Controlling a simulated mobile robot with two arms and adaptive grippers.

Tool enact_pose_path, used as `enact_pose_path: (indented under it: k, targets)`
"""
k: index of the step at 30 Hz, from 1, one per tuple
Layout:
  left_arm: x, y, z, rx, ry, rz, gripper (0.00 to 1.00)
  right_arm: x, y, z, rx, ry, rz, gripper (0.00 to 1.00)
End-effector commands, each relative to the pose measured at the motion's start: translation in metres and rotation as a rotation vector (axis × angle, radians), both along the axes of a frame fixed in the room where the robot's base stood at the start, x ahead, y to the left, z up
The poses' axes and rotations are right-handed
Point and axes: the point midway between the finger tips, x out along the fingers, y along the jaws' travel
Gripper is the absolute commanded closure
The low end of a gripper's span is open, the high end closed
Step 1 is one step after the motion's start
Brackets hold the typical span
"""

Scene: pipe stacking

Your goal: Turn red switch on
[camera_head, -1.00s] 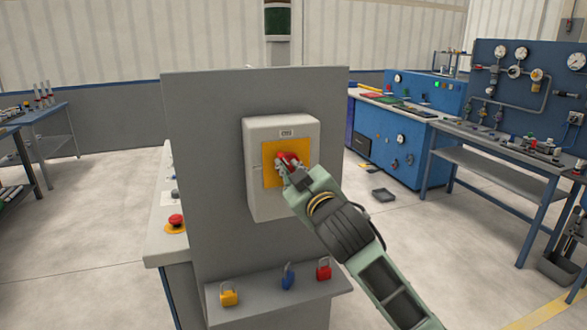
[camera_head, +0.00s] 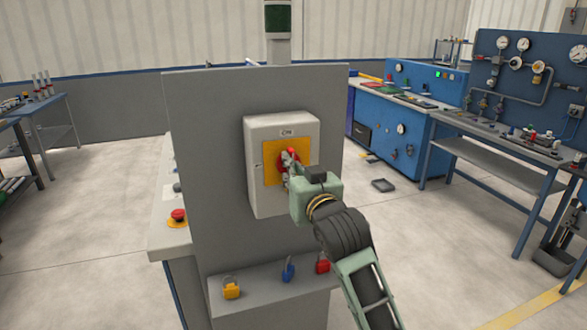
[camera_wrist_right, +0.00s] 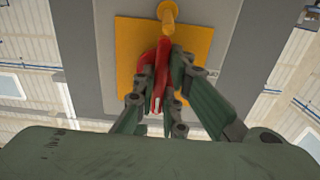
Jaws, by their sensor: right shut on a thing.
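The red switch (camera_head: 291,152) is a rotary handle on a yellow plate (camera_head: 271,168), on the front of a light grey box (camera_head: 284,126) fixed to a grey panel. A small label sits at the top of the box. My right gripper (camera_head: 287,169) is at the handle, its fingers covering part of it. In the right wrist view the gripper (camera_wrist_right: 160,95) is shut on the red handle (camera_wrist_right: 163,60), with one finger on each side. The handle looks upright in the head view. My left gripper is not in view.
A shelf below the box holds a yellow padlock (camera_head: 231,289), a blue padlock (camera_head: 288,270) and a red padlock (camera_head: 322,263). A red mushroom button (camera_head: 178,216) is on the bench at left.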

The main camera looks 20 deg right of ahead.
Motion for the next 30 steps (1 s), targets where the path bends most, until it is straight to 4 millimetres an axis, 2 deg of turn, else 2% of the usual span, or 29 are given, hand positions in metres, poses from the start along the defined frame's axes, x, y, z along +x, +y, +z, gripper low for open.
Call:
enact_pose_path:
  k: [13,14,19,30]
  targets:
    - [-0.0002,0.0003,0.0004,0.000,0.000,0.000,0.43,0.0000,0.0002,0.0007,0.017,-0.001,0.001,1.00]
    - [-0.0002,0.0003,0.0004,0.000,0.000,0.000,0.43,0.0000,0.0003,0.0007,0.016,-0.001,0.001,0.87]
    - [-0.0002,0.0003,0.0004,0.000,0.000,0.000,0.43,0.0000,0.0002,0.0007,0.014,-0.002,0.001,0.72]
    - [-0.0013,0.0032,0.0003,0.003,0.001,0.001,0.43,-0.0027,-0.0001,0.0003,0.012,-0.001,0.000,0.71]
